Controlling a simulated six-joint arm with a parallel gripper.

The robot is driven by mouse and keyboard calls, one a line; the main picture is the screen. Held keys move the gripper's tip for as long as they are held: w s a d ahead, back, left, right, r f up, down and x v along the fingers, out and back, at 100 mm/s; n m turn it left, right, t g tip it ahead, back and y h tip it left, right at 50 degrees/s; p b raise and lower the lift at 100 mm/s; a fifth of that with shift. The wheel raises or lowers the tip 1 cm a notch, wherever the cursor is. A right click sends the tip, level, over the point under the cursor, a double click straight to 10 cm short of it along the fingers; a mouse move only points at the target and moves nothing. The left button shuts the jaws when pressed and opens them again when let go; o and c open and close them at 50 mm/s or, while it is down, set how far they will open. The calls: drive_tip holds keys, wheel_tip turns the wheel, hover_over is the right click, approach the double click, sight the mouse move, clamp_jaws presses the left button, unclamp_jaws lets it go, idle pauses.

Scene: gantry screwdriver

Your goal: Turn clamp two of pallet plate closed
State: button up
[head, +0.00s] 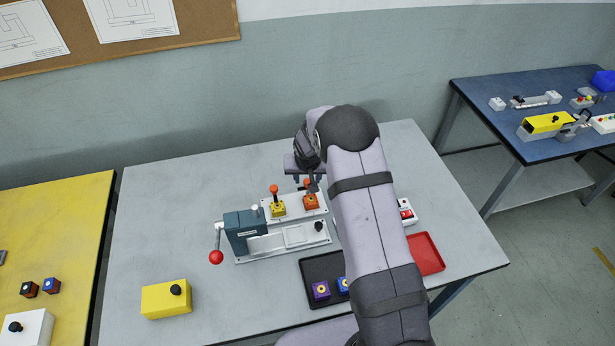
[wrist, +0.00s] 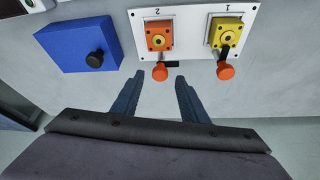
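The white pallet plate (head: 294,213) carries two clamps and shows with upside-down numbers in the wrist view (wrist: 196,12). Clamp two is an orange block (head: 311,203) with an orange knob; in the wrist view its block (wrist: 158,36) lies by the number 2 and its knob (wrist: 160,73) points toward my gripper. Clamp one is a yellow block (head: 278,209), also in the wrist view (wrist: 226,34), with its own orange knob. My gripper (wrist: 160,78) is open, its fingertips on either side of clamp two's knob in the picture. Contact cannot be told. My arm partly hides this area in the head view.
A teal vise (head: 244,232) with a red-balled lever (head: 216,257) stands left of the plate. A blue box (wrist: 78,45) with a black knob is beside the plate. A yellow box (head: 166,299), black tray (head: 318,267) and red tray (head: 428,253) lie nearer.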

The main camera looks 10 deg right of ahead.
drive_tip(key=shift+w+d+f, duration=0.1)
drive_tip(key=shift+w+f, duration=0.15)
drive_tip(key=shift+f, duration=0.4)
clamp_jaws()
